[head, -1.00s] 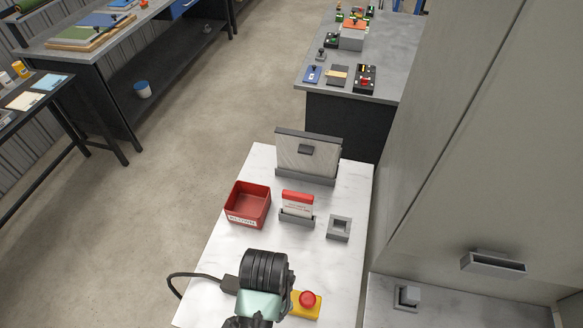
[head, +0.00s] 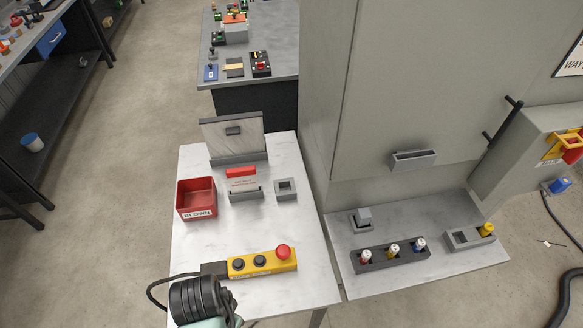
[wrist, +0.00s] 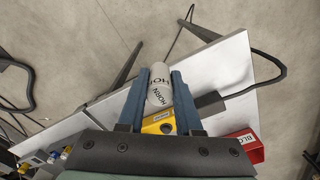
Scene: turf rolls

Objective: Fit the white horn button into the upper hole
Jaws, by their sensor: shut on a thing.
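The white horn button (wrist: 160,85), a white cylinder with HORN printed in dark letters, is between the blue-grey fingers of my gripper (wrist: 160,78) in the wrist view. The fingers are shut on it. The yellow control box (head: 275,266) lies on the white table in the head view, with a red mushroom button (head: 283,252) at its right end and two round black fittings (head: 260,261) along its top. I cannot tell which fitting is the upper hole. The box also shows partly behind the button in the wrist view (wrist: 160,123). My black wrist hides the fingers in the head view.
A red bin (head: 196,197), a card holder (head: 243,190) and a grey square socket (head: 286,189) stand farther back on the table. A black cable leaves the box's left end. A grey shelf at right carries a rack (head: 372,261) of coloured-capped pieces.

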